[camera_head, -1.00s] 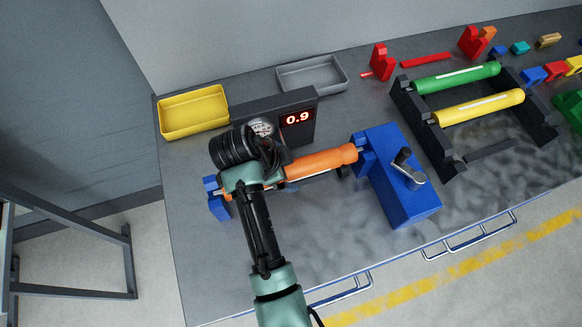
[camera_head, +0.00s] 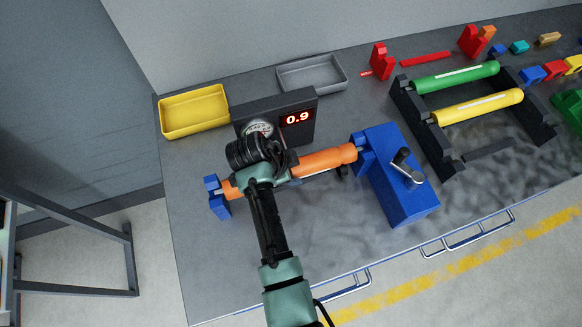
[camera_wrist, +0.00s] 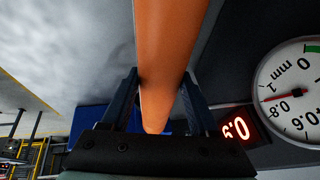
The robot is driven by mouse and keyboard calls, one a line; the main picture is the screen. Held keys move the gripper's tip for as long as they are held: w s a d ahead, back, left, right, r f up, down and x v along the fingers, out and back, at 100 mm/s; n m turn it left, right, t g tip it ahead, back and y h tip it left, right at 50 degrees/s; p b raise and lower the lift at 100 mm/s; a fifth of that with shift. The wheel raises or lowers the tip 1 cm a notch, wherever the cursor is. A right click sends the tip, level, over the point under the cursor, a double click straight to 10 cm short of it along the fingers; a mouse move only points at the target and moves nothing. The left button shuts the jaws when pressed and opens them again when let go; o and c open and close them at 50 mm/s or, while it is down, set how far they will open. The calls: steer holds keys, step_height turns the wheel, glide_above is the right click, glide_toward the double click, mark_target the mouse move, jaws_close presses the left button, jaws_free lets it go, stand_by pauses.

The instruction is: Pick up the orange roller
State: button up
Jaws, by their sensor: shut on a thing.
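The orange roller (camera_head: 326,160) lies between a small blue support (camera_head: 217,196) on the left and a larger blue block with a crank (camera_head: 397,178) on the right. My gripper (camera_wrist: 160,88) has a finger on each side of the roller in the wrist view and is shut on it. The roller (camera_wrist: 170,45) runs lengthwise through the wrist view. In the head view my wrist covers the roller's left-middle part and hides the fingertips. The roller's ends still appear at the supports; I cannot tell whether it is lifted.
A gauge box (camera_head: 297,118) reading 0.9 stands just behind the roller. A yellow tray (camera_head: 194,132) and a grey tray (camera_head: 312,87) sit at the back. A black rack (camera_head: 443,152) holds green and yellow rollers at right. The table front is clear.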

jaws_close()
steer(key=shift+r, duration=0.1)
step_height(320, 180, up, 10)
steer(key=shift+b, duration=0.65)
